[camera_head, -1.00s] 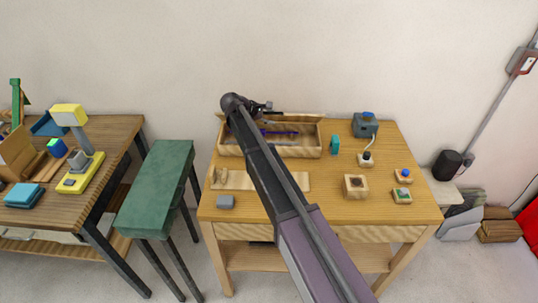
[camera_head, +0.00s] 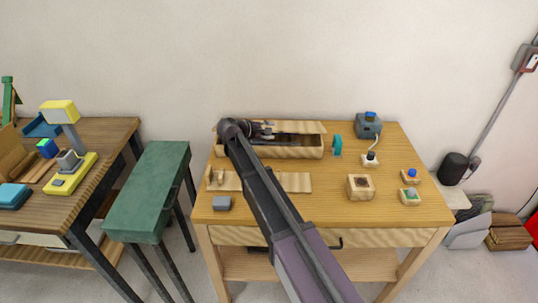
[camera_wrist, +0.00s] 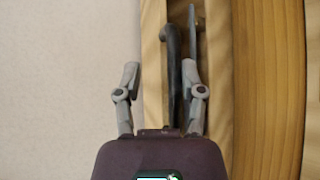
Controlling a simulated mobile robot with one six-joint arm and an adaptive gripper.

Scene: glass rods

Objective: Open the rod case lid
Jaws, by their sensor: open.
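The wooden rod case (camera_head: 290,152) stands at the back of the workbench by the wall. Its lid (camera_head: 300,127) appears partly raised, tilted over the back of the case, with a dark gap at the front. My gripper (camera_head: 268,130) is at the lid's left half. In the wrist view my gripper (camera_wrist: 162,75) is open, and a dark curved bar (camera_wrist: 173,65), perhaps a handle, lies between its fingers without clear contact. Wooden edges run beside it. The rods inside are not visible.
The workbench (camera_head: 325,215) carries a flat wooden board (camera_head: 295,182), a grey block (camera_head: 222,203), a teal piece (camera_head: 337,145), a wooden block (camera_head: 360,186) and a grey device (camera_head: 368,125). A green stool (camera_head: 150,190) stands left.

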